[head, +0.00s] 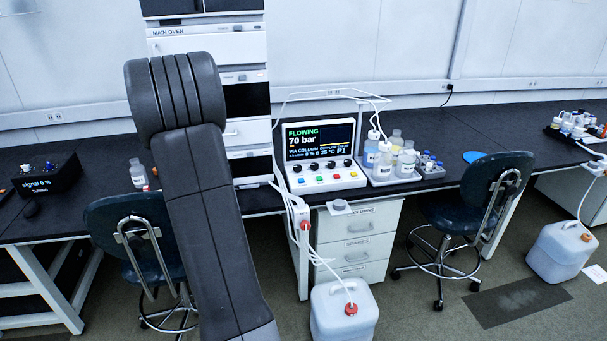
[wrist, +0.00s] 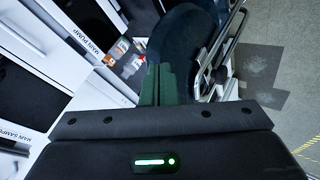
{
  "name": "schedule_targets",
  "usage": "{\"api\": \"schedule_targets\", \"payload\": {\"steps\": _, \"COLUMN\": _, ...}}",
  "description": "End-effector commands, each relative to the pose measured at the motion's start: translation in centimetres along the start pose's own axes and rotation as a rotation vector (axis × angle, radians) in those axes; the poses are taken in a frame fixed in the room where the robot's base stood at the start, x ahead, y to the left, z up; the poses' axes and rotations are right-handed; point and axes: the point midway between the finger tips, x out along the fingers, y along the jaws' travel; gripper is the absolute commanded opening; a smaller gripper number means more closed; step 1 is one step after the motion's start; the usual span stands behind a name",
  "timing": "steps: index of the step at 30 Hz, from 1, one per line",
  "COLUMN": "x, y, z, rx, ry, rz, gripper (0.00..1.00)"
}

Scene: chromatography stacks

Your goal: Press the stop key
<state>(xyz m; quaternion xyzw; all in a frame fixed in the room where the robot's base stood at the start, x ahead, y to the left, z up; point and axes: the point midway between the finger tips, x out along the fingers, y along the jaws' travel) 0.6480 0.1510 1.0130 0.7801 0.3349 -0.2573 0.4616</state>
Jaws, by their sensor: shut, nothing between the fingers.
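The control box (head: 325,153) stands on the black bench in the head view. Its lit screen (head: 320,139) reads FLOWING, 70 bar. Below the screen are a row of dark knobs and a row of small coloured keys (head: 320,179). The key labels are too small to read, so I cannot tell which is the stop key. My gripper (wrist: 158,68) is shut and empty in the wrist view, its dark green fingers side by side. It is not visible in the head view. The control box is not recognisable in the wrist view, which shows a chair beyond the fingers.
A tray of bottles (head: 396,178) stands right of the control box. The instrument stack labelled MAIN OVEN (head: 207,47) rises to its left. Chairs (head: 473,200) stand before the bench. A white waste can (head: 344,313) with tubing sits on the floor. Open floor lies between can and right chair.

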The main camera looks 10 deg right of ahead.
Motion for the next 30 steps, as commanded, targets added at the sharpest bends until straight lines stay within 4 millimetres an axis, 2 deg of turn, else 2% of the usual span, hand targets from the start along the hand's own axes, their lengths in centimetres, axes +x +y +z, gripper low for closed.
{"api": "schedule_targets", "payload": {"steps": 1, "x": 2.1, "y": -0.9, "z": -2.2, "rx": -0.058, "ry": 0.057, "rz": -0.041, "gripper": 0.0}}
{"api": "schedule_targets", "payload": {"steps": 3, "x": 4.5, "y": -2.4, "z": -4.9, "rx": -0.137, "ry": 0.136, "rz": -0.095, "gripper": 0.0}}
{"api": "schedule_targets", "payload": {"steps": 6, "x": 7.1, "y": -4.9, "z": -7.8, "rx": -0.225, "ry": 0.229, "rz": -0.172, "gripper": 0.0}}
{"api": "schedule_targets", "payload": {"steps": 10, "x": 8.9, "y": -7.5, "z": -10.0, "rx": -0.3, "ry": 0.307, "rz": -0.245, "gripper": 0.0}}
{"api": "schedule_targets", "payload": {"steps": 15, "x": 9.8, "y": -8.9, "z": -10.9, "rx": -0.336, "ry": 0.344, "rz": -0.283, "gripper": 0.0}}
{"api": "schedule_targets", "payload": {"steps": 30, "x": 9.8, "y": -9.0, "z": -10.8, "rx": -0.336, "ry": 0.344, "rz": -0.284, "gripper": 0.0}}
